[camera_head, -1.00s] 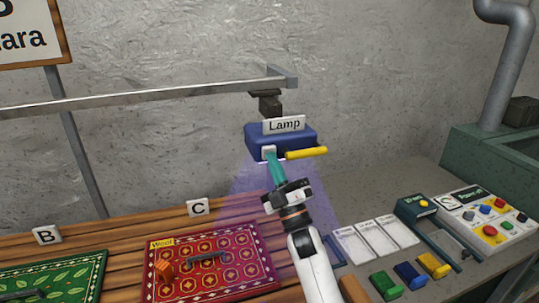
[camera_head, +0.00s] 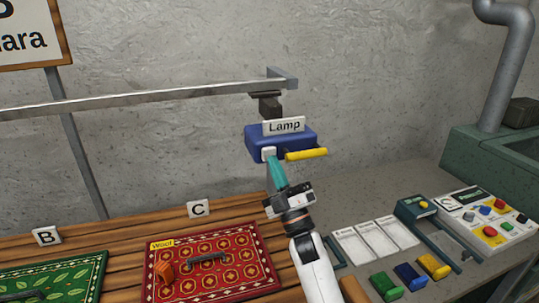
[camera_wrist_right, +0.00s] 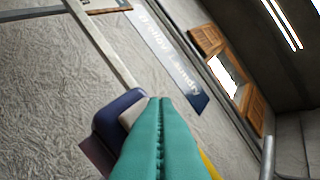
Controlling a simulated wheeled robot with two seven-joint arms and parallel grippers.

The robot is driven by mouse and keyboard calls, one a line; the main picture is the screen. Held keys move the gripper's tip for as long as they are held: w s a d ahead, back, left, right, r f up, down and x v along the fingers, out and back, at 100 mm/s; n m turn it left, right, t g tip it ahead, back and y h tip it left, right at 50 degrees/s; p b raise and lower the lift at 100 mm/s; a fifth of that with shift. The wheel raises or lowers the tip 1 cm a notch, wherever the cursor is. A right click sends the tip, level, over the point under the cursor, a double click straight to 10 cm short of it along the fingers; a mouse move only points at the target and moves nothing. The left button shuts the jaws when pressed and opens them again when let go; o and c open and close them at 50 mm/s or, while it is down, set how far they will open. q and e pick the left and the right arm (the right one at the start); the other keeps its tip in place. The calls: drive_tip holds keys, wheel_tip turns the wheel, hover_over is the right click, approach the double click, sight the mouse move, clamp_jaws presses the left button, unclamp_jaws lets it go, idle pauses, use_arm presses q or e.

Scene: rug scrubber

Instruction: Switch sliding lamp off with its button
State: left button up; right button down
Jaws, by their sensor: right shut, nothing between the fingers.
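The sliding lamp (camera_head: 257,139) is a blue box with a "Lamp" label, hanging from a rail, with a yellow handle (camera_head: 306,154) on its right. Its white button (camera_head: 268,154) is on the front face. No purple light shows below the lamp. My right gripper (camera_head: 271,160) has teal fingers, shut and empty, with the tips at or just in front of the button. In the right wrist view the shut fingers (camera_wrist_right: 158,140) hide most of the button and part of the blue lamp (camera_wrist_right: 112,118). Contact cannot be told. My left gripper is not in view.
The metal rail (camera_head: 150,97) runs left from the lamp. Below are a red wool rug (camera_head: 235,268) and a green rug (camera_head: 60,275) on wooden boards. At right are coloured blocks (camera_head: 409,275), white cards (camera_head: 375,238) and a button panel (camera_head: 497,220).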

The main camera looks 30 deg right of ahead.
drive_tip(key=shift+s+a+p, duration=0.2)
drive_tip(key=shift+s+a, duration=0.05)
drive_tip(key=shift+s, duration=0.7)
drive_tip(key=shift+s+a+p, duration=0.2)
drive_tip(key=shift+s, duration=0.8)
drive_tip(key=shift+s+a+p, duration=0.2)
drive_tip(key=shift+s+a, duration=0.05)
drive_tip(key=shift+s, duration=0.7)
